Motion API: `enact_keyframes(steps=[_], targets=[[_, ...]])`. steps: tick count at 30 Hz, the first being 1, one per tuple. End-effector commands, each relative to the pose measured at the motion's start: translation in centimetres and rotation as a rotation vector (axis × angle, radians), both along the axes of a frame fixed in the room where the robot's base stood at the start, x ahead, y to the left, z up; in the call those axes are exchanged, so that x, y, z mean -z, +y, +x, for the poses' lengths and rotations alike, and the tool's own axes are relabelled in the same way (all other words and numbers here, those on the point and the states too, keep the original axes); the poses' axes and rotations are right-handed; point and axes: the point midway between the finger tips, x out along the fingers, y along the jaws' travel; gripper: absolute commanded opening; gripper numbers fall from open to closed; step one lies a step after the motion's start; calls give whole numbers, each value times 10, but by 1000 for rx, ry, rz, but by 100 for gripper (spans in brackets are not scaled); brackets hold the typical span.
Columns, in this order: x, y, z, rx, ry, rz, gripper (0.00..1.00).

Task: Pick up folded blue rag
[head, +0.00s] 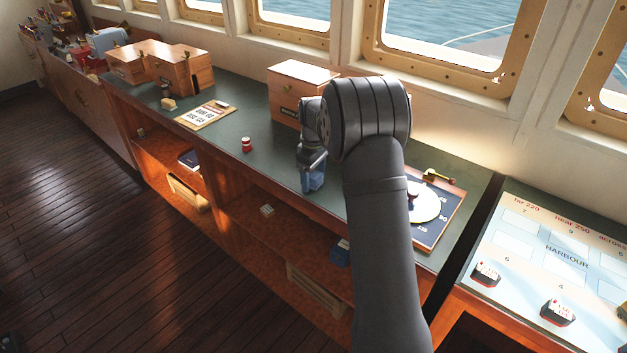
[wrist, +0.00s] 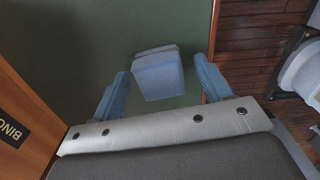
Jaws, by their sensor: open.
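The folded blue rag (wrist: 158,76) lies on the green counter top, seen from above in the wrist view. My gripper (wrist: 160,80) is open, with one blue finger on each side of the rag and a gap on both sides. I cannot tell how high the fingertips are above the counter. In the head view my gripper (head: 313,182) points down near the counter's front edge, and the rag cannot be made out clearly from the blue fingers there.
A wooden box (head: 296,85) stands behind my gripper, and a box side shows close at left in the wrist view (wrist: 22,125). A small red-and-white jar (head: 247,145) and a clipboard (head: 205,114) are to the left. A chart board (head: 437,232) lies right.

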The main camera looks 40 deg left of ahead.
Motion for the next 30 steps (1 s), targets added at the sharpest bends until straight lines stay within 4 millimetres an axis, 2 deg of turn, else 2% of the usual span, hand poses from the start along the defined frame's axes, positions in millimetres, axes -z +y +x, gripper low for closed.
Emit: enact_keyframes(steps=[2,9,20,23,28,29,30], targets=[[0,0,0,0,0,0,69],[0,0,0,0,0,0,23],[-5,0,0,0,0,0,23],[-13,0,0,0,-1,1,23],[-40,1,0,0,-3,3,23],[-46,-1,1,0,-2,2,23],[-50,-11,4,2,-1,1,23]])
